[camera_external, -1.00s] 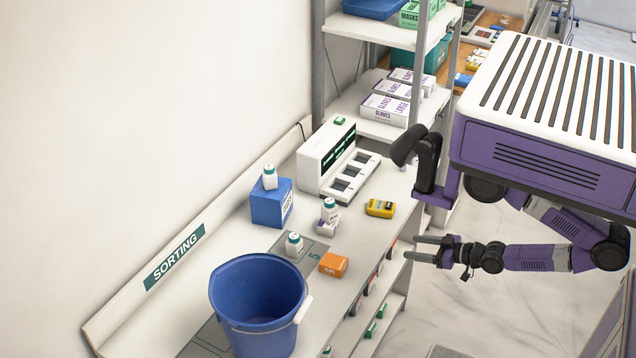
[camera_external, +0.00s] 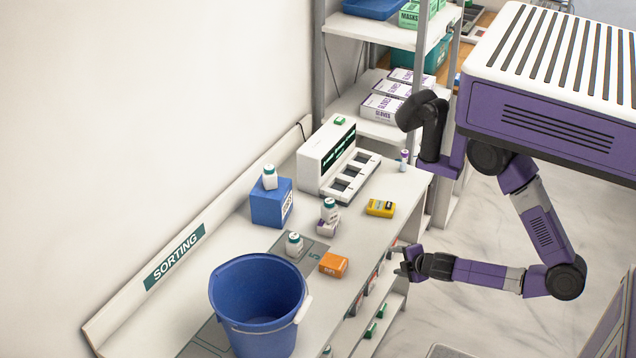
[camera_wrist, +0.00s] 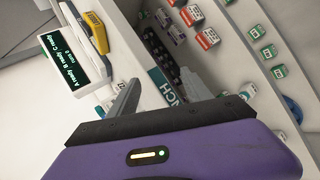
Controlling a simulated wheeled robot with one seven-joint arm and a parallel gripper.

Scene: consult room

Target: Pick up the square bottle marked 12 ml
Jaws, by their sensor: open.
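Three white bottles with teal caps show in the external view. One stands on a blue box (camera_external: 268,207), bottle (camera_external: 270,178). A second bottle (camera_external: 330,213) stands on a small white box at mid-bench. A third bottle (camera_external: 294,246) stands on a grey mat near the blue bucket. Their labels are too small to read, so I cannot tell which is marked 12 ml or square. My gripper (camera_external: 399,262) is open and empty, beside the bench's front edge and apart from every bottle. In the wrist view its two fingers (camera_wrist: 158,92) are spread, with nothing between them.
The bench holds a blue bucket (camera_external: 257,300), an orange box (camera_external: 333,265), a yellow device (camera_external: 380,208), a white machine with a display (camera_external: 328,155) and a small purple-topped tube (camera_external: 404,160). Small red-and-white boxes (camera_wrist: 208,38) sit below the bench. Glove boxes (camera_external: 383,106) fill a rear shelf.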

